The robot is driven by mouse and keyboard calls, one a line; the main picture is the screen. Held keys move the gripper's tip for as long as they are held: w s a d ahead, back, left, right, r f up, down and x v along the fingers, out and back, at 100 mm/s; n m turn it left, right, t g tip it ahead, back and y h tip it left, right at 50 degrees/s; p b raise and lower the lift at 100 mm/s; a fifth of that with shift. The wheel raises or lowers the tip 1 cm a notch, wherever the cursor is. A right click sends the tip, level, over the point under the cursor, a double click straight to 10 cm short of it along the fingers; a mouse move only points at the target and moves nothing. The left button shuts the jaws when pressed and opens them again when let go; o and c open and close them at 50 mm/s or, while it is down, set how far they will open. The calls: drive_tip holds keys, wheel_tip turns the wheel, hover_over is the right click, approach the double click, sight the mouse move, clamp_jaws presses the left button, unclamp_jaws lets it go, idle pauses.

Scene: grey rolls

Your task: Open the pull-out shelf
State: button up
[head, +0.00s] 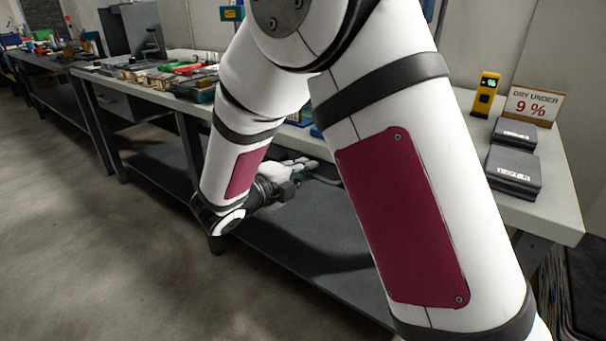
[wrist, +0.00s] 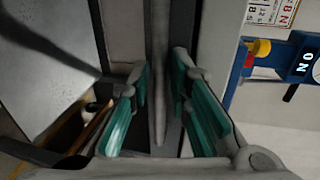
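My gripper (head: 293,167) is under the front edge of the workbench in the head view, partly behind my own arm. In the wrist view my gripper (wrist: 161,78) is open, with teal pads on both fingers. A narrow grey bar (wrist: 159,60) runs lengthwise between the fingers, with visible gaps on both sides. It looks like the edge or handle of the pull-out shelf, but I cannot tell which. The rest of the shelf cannot be made out, and my arm hides much of that part of the bench in the head view.
The workbench top (head: 555,190) holds two dark boxes (head: 514,170), a yellow meter (head: 486,95) and a "DRY UNDER 9 %" sign (head: 533,106). A lower shelf (head: 300,255) lies beneath. A blue device (wrist: 290,62) is at right in the wrist view. The left floor is clear.

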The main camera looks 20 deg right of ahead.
clamp_jaws()
drive_tip(key=f+p+v, duration=0.3)
drive_tip(key=p+v, duration=0.3)
drive_tip(key=v, duration=0.8)
drive_tip(key=a+f+p+v, duration=0.1)
drive_tip(key=f+p+v, duration=0.2)
drive_tip(key=p+v, duration=0.4)
drive_tip(key=v, duration=0.8)
drive_tip(key=shift+s+d+p, duration=0.15)
drive_tip(key=shift+s+p, duration=0.15)
unclamp_jaws()
